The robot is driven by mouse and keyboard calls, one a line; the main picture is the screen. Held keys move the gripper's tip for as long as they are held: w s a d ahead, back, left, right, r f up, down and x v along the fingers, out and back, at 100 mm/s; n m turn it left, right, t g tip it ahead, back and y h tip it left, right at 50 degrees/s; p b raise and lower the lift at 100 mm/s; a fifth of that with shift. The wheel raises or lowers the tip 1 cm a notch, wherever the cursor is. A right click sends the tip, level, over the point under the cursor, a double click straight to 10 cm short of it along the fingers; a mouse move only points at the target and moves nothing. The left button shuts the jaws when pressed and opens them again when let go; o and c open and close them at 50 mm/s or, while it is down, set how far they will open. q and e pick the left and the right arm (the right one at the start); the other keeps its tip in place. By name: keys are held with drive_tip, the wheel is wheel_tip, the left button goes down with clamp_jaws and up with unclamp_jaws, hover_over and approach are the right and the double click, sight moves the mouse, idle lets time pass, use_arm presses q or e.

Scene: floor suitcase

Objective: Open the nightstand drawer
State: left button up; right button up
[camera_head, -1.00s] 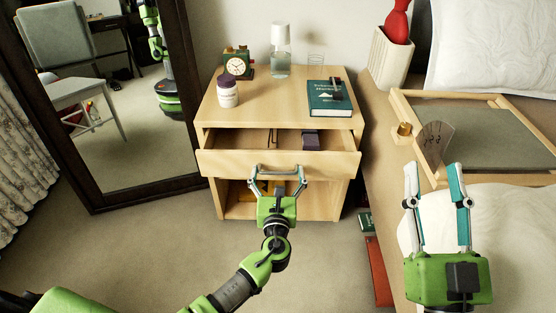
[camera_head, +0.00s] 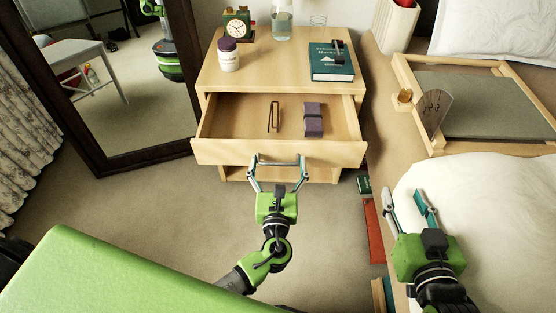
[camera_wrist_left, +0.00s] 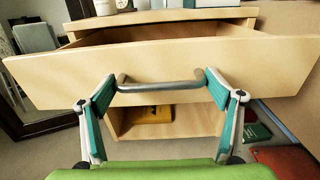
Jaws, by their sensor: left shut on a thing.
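The wooden nightstand (camera_head: 283,72) stands against the wall with its drawer (camera_head: 225,152) pulled well out. Inside the drawer lie a thin dark frame-like item (camera_head: 273,116) and a purple item (camera_head: 314,119). My left gripper (camera_head: 278,165) is at the drawer front, its fingers at the two ends of the metal bar handle. The handle (camera_wrist_left: 163,84) shows between the fingers in the left wrist view. My right gripper (camera_head: 406,200) is over the bed's edge with its fingers apart and nothing between them.
On the nightstand top are an alarm clock (camera_head: 237,25), a white jar (camera_head: 229,56), a clear bottle (camera_head: 281,22) and a teal book (camera_head: 331,63). A mirror (camera_head: 120,75) stands left. The bed with a wooden tray (camera_head: 490,104) is right. Carpet is clear in front.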

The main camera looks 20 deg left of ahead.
use_arm(q)
drive_tip(key=shift+d, duration=0.15)
drive_tip(key=o, duration=1.3)
drive_tip(key=shift+c, duration=0.2)
drive_tip(key=v, duration=1.2)
